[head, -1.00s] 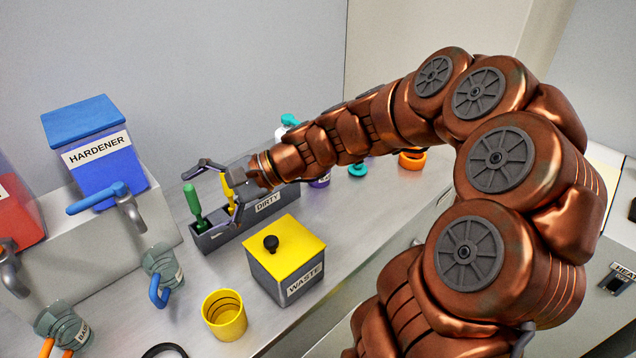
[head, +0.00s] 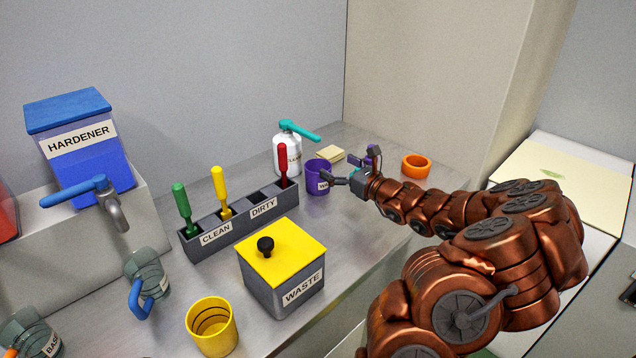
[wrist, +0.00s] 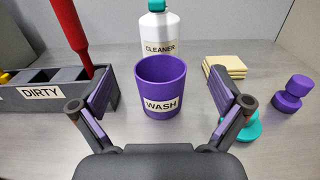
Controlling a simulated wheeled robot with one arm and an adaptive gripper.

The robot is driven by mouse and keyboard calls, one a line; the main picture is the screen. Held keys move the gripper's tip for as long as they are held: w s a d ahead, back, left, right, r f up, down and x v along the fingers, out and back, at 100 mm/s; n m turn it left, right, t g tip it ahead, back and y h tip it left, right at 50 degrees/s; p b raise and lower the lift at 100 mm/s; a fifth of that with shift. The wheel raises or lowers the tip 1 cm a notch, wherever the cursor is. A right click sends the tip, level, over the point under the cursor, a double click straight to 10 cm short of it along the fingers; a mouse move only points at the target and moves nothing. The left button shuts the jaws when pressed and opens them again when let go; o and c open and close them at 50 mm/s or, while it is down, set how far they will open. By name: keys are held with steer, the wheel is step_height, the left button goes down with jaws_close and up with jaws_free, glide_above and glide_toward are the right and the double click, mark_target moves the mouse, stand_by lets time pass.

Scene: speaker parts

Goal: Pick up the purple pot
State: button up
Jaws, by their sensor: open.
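The purple pot (wrist: 160,84), labelled WASH, stands upright on the grey counter. In the wrist view it is centred ahead of my gripper (wrist: 160,112), between the lines of the two open fingers. Nothing is between the fingers, and the pot looks a little beyond the fingertips. In the head view the purple pot (head: 316,184) stands to the left of my gripper (head: 352,165), whose fingers reach towards it. The far side of the pot and its inner floor are only partly visible.
A grey rack (head: 235,226) with handled tools stands left of the pot. A white cleaner bottle (wrist: 156,34) is behind it, yellow sponges (wrist: 226,66) behind right. A teal piece (wrist: 226,126) and a purple knob (wrist: 292,92) lie right. An orange ring (head: 416,166) is farther right.

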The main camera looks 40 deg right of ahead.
mark_target(318, 174)
step_height(318, 174, down, 6)
steer(key=shift+f, duration=0.1)
steer(key=shift+w+a+f+p, duration=0.1)
steer(key=shift+w+f+p, duration=0.1)
steer(key=shift+f+p, duration=0.1)
steer(key=shift+w+a+r+p, duration=0.1)
steer(key=shift+w+a+p, duration=0.05)
steer(key=shift+w, duration=1.05)
steer(key=shift+w+a+f+p, duration=0.1)
steer(key=shift+w+a+p, duration=0.1)
steer(key=shift+w, duration=0.95)
steer(key=shift+w+a+r+p, duration=0.1)
steer(key=shift+w+p, duration=0.05)
steer(key=shift+w, duration=1.05)
steer(key=c, duration=1.2)
steer(key=shift+r, duration=0.1)
steer(key=shift+c, duration=0.2)
